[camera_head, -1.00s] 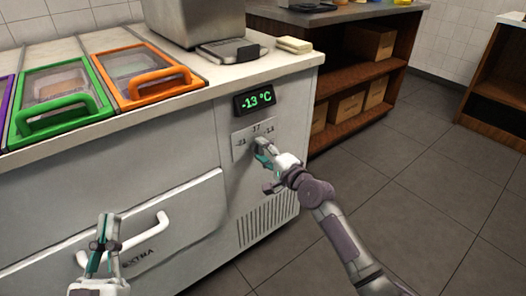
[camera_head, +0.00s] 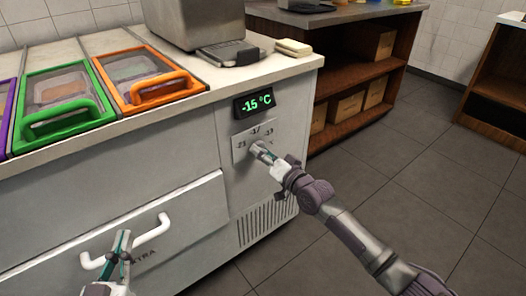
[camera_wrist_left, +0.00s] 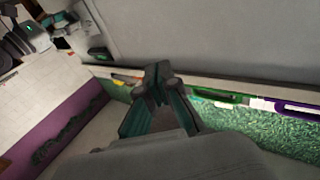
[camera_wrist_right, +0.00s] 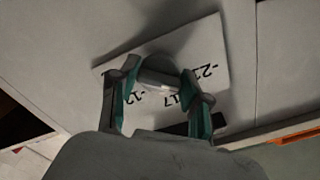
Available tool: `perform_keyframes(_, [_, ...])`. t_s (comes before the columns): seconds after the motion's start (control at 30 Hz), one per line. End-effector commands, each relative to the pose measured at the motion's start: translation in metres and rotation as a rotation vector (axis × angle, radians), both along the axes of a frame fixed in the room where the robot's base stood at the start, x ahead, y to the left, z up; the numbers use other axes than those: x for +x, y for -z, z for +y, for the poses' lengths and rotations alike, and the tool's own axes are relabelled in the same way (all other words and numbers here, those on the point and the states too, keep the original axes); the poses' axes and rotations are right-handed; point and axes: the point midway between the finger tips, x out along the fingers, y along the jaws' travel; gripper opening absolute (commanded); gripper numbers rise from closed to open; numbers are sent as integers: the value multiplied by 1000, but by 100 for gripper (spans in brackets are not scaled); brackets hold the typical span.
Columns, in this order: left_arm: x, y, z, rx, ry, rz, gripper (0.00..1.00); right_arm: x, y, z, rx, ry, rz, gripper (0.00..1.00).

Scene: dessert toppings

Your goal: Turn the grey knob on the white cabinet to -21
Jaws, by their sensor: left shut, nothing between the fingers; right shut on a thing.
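The white cabinet (camera_head: 130,190) carries a plate (camera_head: 239,150) printed with -21, -17 and a third mark at the right. Above it a green display (camera_head: 254,101) reads -15 °C. My right gripper (camera_head: 257,149) is at the plate, shut on the grey knob (camera_wrist_right: 158,74); the knob shows between its fingers in the right wrist view (camera_wrist_right: 160,92). In the head view the gripper mostly hides the knob. My left gripper (camera_head: 121,240) is shut and empty in front of the drawer handle (camera_head: 152,234); its fingertips also meet in the left wrist view (camera_wrist_left: 158,72).
Lidded bins with green (camera_head: 62,122) and orange (camera_head: 165,90) frames sit in the cabinet top. A scale (camera_head: 228,54) and a pale block (camera_head: 293,47) stand on the counter. A brown shelf with boxes (camera_head: 349,105) is at the right. Floor in front is clear.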

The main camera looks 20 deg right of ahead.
Motion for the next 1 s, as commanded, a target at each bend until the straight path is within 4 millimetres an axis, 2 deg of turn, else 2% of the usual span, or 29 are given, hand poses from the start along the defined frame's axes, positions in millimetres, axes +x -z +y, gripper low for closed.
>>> perform_keyframes(0.2, [-1, 22, 4, 35, -8, 133, 0, 0, 2, 0, -114, -1, -34, 13])
perform_keyframes(0.4, [-3, 35, 6, 52, -13, 202, 0, -1, 3, 0, -169, -2, -54, 13])
perform_keyframes(0.93, [-4, 40, 7, 58, -15, 228, 0, -1, 4, 0, -189, -2, -62, 13])
perform_keyframes(0.97, [-4, 40, 7, 58, -15, 228, 0, -1, 4, 0, -189, -2, -62, 51])
perform_keyframes(1.0, [-4, 40, 7, 58, -15, 228, 0, -1, 4, 0, -188, -2, -61, 57])
